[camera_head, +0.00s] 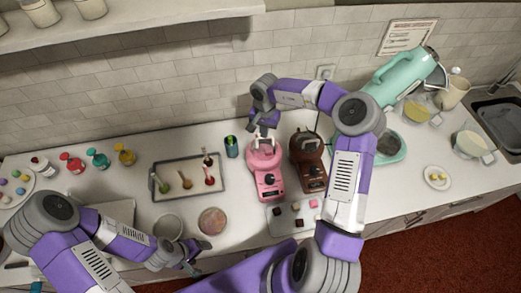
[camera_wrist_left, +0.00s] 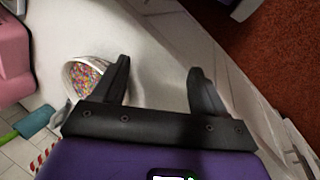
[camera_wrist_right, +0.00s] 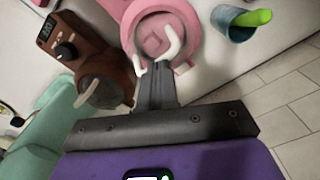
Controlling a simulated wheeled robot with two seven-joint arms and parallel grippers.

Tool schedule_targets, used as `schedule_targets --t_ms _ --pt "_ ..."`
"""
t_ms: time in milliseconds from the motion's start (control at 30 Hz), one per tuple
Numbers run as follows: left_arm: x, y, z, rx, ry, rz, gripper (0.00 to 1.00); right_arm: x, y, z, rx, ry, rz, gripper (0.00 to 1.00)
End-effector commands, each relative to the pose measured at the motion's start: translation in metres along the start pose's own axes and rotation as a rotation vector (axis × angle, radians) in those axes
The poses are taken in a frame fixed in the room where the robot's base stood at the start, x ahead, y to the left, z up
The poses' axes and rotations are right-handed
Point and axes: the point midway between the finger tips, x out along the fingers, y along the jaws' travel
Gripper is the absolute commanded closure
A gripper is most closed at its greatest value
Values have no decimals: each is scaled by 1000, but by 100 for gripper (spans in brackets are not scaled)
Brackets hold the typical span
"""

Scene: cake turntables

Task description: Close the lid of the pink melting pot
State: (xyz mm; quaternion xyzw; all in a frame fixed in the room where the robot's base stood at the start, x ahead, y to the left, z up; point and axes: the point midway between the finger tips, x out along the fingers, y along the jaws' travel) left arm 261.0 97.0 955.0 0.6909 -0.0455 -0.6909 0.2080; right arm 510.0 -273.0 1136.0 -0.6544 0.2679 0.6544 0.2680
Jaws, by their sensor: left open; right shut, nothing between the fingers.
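The pink melting pot (camera_head: 270,184) stands on the counter, left of a brown pot (camera_head: 313,178). In the right wrist view the pink pot (camera_wrist_right: 187,16) has a round pink top and a curved white handle (camera_wrist_right: 174,42). How far its lid is open is hard to tell. My right gripper (camera_wrist_right: 156,68) is shut and empty, its fingertips close to the pink pot's rim and handle; in the head view it is behind the pot (camera_head: 262,132). Contact is unclear. My left gripper (camera_wrist_left: 158,72) is open and empty over the counter's front, right of the sprinkle bowl (camera_head: 212,221).
The brown pot (camera_wrist_right: 90,50) is close beside the pink one. A teal cup (camera_head: 232,147) stands left of the pink pot, and a dark tray (camera_head: 160,196) with spoons is further left. A board with sweets (camera_head: 283,227) lies in front. A mint stand mixer (camera_head: 398,78) stands right.

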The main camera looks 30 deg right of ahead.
Motion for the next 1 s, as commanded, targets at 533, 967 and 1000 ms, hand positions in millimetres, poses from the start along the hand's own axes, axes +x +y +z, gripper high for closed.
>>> schedule_targets --t_ms 533,967,1000 --pt "0 0 0 0 0 0 28 17 0 0 0 1 0 100" --pt "0 0 0 0 0 0 28 23 5 9 -1 0 0 100" --pt "0 0 0 0 0 0 28 24 6 10 -1 1 0 100"
